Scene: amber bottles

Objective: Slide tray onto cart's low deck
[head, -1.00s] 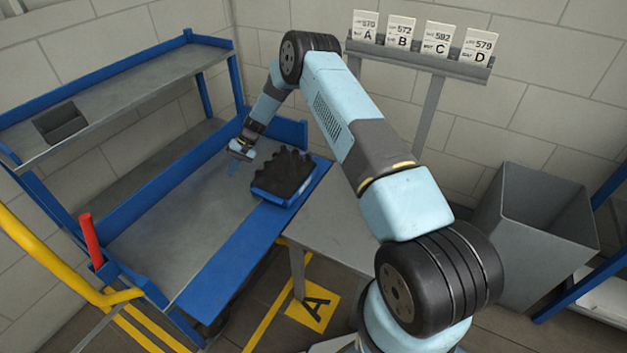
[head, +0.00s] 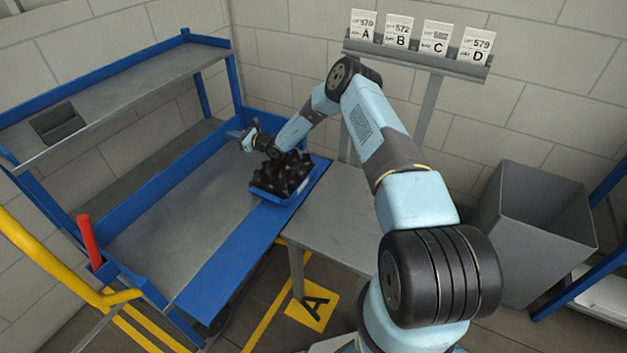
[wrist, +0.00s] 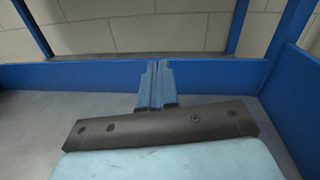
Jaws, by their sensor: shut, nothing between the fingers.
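The blue tray (head: 268,194), filled with dark bottles (head: 288,171), sits at the right end of the cart's low deck (head: 170,232) in the head view. It is by the blue front edge of the deck, close to the grey table; I cannot tell whether it overlaps that edge. My gripper (head: 240,134) is beyond the tray, over the far right part of the deck, and my forearm passes over the tray's far side. In the wrist view my gripper (wrist: 157,85) has its blue fingers together and empty, pointing toward the blue rail. The tray is not visible there.
The grey table (head: 335,215) stands right of the cart. A red handle (head: 89,242) and yellow rail (head: 60,262) are at left. A grey bin (head: 530,215) stands at right. The deck's left part is clear.

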